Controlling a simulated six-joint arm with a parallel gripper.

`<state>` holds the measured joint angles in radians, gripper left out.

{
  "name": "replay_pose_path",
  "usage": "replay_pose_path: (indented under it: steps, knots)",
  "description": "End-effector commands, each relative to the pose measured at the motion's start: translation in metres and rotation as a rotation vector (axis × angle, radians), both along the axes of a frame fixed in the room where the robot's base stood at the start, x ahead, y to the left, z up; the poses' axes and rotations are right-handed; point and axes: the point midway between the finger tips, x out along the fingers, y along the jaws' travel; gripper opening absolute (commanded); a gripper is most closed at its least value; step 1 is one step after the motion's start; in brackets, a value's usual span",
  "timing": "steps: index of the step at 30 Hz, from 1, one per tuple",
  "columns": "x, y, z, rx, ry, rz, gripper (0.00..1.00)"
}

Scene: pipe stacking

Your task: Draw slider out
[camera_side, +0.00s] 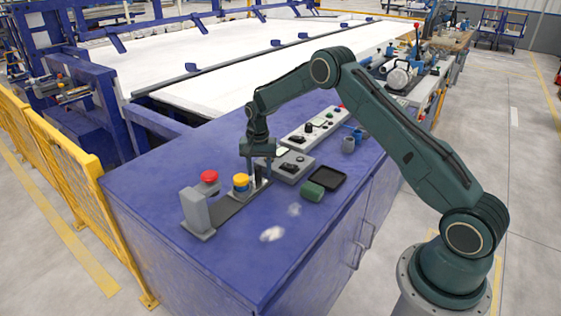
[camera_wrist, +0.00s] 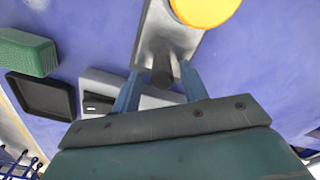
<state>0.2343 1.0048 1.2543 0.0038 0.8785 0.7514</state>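A dark flat rail (camera_side: 228,208), which looks like the slider track, lies on the blue cabinet top. A grey upright block (camera_side: 196,210) stands at its near-left end, and a yellow round knob (camera_side: 241,182) sits along it. In the wrist view the yellow knob (camera_wrist: 203,8) is at the top edge and the grey rail (camera_wrist: 180,38) runs below it. A dark round post (camera_wrist: 162,72) stands at the rail's end. My gripper (camera_side: 256,179) points down at the rail's far end, and its fingers (camera_wrist: 160,76) are apart on either side of the post, with gaps showing.
A red button (camera_side: 209,176) stands beside the yellow knob. A green block (camera_side: 312,192) and a black tray (camera_side: 328,178) lie to the right. A grey control box (camera_side: 293,166) and a longer panel (camera_side: 314,126) are behind. The near cabinet top is clear.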

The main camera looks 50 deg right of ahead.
Motion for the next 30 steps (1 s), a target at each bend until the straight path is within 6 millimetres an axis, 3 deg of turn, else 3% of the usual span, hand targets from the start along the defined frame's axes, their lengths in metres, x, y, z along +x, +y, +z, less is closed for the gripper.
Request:
replay_pose_path:
  steps: [14, 20, 30]
  knots:
    - [0.000, 0.003, 0.008, 0.002, 0.002, 0.005, 0.43]
    - [0.000, 0.003, 0.031, 0.002, 0.000, 0.005, 0.43]
    - [0.000, 0.002, 0.088, 0.001, -0.002, 0.003, 0.43]
